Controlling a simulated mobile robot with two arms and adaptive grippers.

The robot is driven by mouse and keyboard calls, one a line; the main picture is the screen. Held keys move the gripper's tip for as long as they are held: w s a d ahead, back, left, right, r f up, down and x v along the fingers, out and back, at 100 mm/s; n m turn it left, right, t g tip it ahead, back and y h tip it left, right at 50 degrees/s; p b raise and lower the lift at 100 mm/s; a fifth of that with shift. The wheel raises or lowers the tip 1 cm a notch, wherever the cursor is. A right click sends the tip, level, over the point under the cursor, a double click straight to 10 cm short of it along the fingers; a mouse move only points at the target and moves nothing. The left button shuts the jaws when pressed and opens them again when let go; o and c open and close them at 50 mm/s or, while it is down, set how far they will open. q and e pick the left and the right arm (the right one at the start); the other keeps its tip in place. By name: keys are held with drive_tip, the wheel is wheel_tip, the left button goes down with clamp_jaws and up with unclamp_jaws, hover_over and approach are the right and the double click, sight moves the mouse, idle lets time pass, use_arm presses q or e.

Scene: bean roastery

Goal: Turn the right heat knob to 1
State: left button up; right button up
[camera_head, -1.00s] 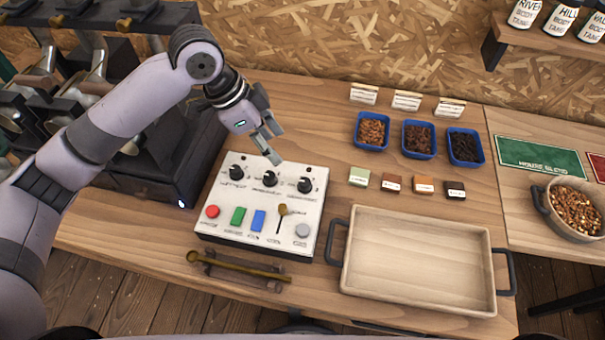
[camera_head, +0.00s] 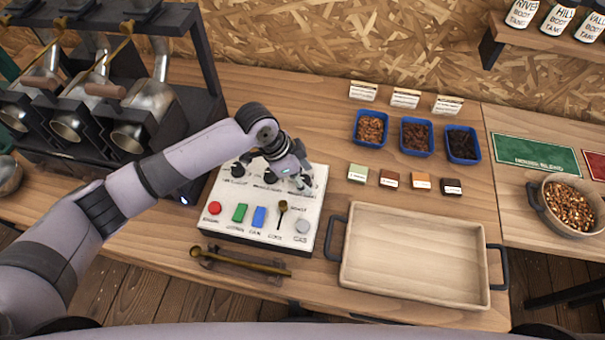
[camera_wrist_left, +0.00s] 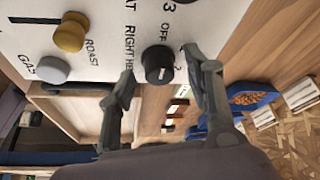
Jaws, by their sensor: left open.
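The control panel (camera_head: 262,236) is a white box with three black knobs along its back edge. In the left wrist view the right heat knob (camera_wrist_left: 158,65) is round and black, with "RIGHT HE" printed beside it and the marks OFF and 3 near it. My left gripper (camera_head: 301,177) is over the panel's back right corner and partly hides this knob in the head view. In the left wrist view its fingers (camera_wrist_left: 160,76) are open, one on each side of the knob; whether they touch it I cannot tell. My right gripper is not in view.
A wooden tray (camera_head: 415,296) stands to the right. Blue bean bins (camera_head: 416,152) are behind it.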

use_arm(q)
drive_tip(key=shift+c, duration=0.2)
clamp_jaws()
idle(0.5)
